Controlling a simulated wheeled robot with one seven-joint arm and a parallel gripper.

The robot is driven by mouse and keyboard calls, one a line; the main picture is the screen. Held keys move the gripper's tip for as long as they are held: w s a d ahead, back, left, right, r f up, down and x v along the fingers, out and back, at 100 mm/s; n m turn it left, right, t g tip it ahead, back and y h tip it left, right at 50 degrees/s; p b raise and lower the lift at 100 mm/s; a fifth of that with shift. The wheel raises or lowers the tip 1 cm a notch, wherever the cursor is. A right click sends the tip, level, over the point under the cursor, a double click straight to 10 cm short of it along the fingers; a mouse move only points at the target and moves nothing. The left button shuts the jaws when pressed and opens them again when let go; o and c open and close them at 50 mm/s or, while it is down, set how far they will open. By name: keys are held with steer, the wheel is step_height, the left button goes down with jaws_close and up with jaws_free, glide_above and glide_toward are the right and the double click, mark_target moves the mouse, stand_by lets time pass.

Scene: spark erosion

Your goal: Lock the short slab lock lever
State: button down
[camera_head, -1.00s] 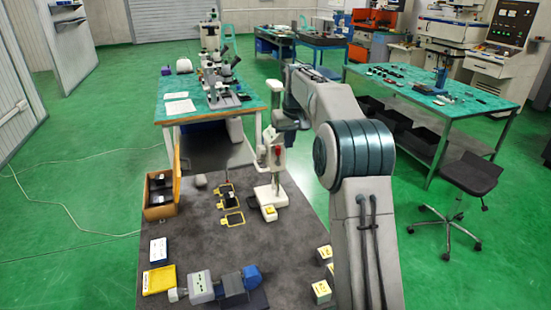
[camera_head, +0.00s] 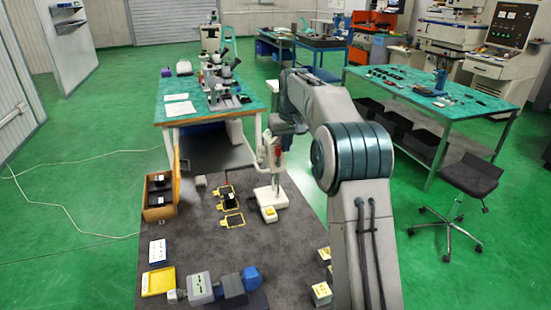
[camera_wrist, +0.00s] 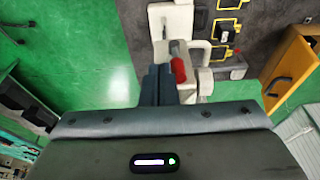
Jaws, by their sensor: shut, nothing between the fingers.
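A white upright stand (camera_head: 269,192) with a flat base stands on the dark grey table. It carries a red part near its upper half, which shows clearly as a short red grip (camera_wrist: 178,71) in the wrist view; I take it for the lock lever. My gripper (camera_wrist: 156,80) is shut, its dark blue fingers together and empty, just left of the red grip. They look very close to it; I cannot tell whether they touch. In the head view my wrist is over the stand and the fingertips are hard to make out.
Yellow-framed dark pieces (camera_head: 233,220) lie beside the stand. An orange-brown open box (camera_head: 160,212) stands at the table's left edge. A blue and grey device (camera_head: 222,287) and a yellow tray (camera_head: 159,281) are in front. Small yellow-topped blocks (camera_head: 321,291) lie near my arm.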

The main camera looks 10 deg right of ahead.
steer(key=shift+s+a+f, duration=0.1)
steer(key=shift+s+a, duration=0.05)
steer(key=shift+a, duration=0.65)
steer(key=shift+s+a, duration=0.15)
steer(key=shift+a, duration=0.6)
steer(key=shift+a+f, duration=0.1)
steer(key=shift+s+a+f+b, duration=0.1)
steer(key=shift+a+f+b, duration=0.1)
steer(key=shift+a, duration=0.25)
steer(key=shift+s+a+f+b, duration=0.1)
steer(key=shift+a+f+b, duration=0.1)
steer(key=shift+a, duration=0.2)
steer(key=shift+a+f, duration=0.1)
steer(key=shift+f, duration=0.05)
step_height(320, 180, up, 6)
steer(key=p, duration=0.4)
glide_above(276, 146)
steer(key=s+a, duration=0.2)
steer(key=a, duration=0.1)
steer(key=shift+s+f, duration=0.1)
steer(key=shift+f, duration=0.15)
steer(key=shift+d, duration=0.1)
